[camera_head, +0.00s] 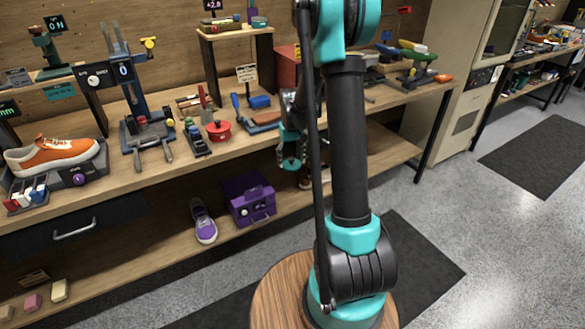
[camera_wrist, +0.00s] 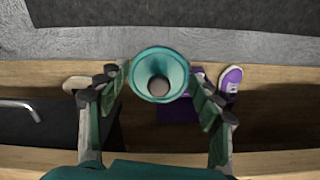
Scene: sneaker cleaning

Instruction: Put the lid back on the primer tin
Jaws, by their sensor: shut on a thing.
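My gripper (camera_head: 292,150) is in front of the bench edge, partly behind my arm in the head view. In the wrist view my gripper (camera_wrist: 160,88) is shut on a teal round piece (camera_wrist: 142,72) with a dark round centre. The piece sits between the fingertips. I cannot tell for sure whether it is the primer tin's lid. No tin can be clearly identified as the primer tin. A low red round object (camera_head: 218,131) stands on the bench, left of my gripper.
The wooden bench (camera_head: 180,162) is crowded with tools and stands. An orange sneaker (camera_head: 52,156) is at its left. A purple box (camera_head: 249,202) and a purple shoe (camera_head: 203,221) are on the lower shelf. A small raised shelf (camera_head: 233,33) stands at the back.

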